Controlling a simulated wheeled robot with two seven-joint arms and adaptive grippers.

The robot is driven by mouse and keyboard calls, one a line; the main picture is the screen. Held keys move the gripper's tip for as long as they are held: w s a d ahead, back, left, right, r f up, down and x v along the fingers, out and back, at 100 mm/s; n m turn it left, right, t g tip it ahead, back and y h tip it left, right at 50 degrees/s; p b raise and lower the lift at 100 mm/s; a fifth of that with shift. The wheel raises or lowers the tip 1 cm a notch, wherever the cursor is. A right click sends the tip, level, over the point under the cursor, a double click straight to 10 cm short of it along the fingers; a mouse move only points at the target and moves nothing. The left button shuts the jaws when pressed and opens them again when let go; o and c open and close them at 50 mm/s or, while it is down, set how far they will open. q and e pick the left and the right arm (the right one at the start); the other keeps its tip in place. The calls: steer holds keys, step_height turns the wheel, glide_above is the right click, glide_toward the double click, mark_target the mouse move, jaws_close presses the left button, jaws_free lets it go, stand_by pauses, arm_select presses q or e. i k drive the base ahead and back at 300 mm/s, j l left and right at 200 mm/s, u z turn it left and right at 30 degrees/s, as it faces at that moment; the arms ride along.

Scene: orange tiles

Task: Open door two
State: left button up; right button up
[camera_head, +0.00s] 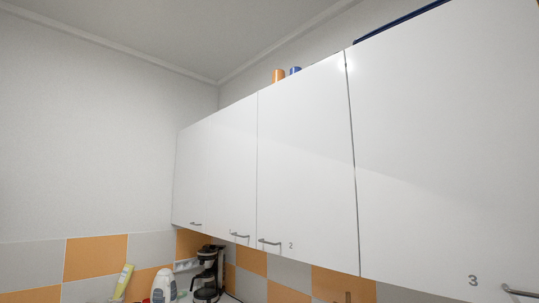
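Door two (305,165) is a white wall-cabinet panel in the middle of the head view, with a small "2" near its lower edge. It is shut, flush with its neighbours. Its grey bar handle (269,242) is at the lower left corner, just left of the number. Neither of my grippers is in view, and nothing touches the door or its handle.
Door three (440,150), also shut, is on the right, with its handle (519,292) low. More shut doors (234,165) continue left. A coffee maker (207,275) and white bottle (164,286) stand below. Orange and blue items (279,75) sit on top.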

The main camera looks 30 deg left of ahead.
mark_target(308, 211)
steer(key=u, duration=0.9)
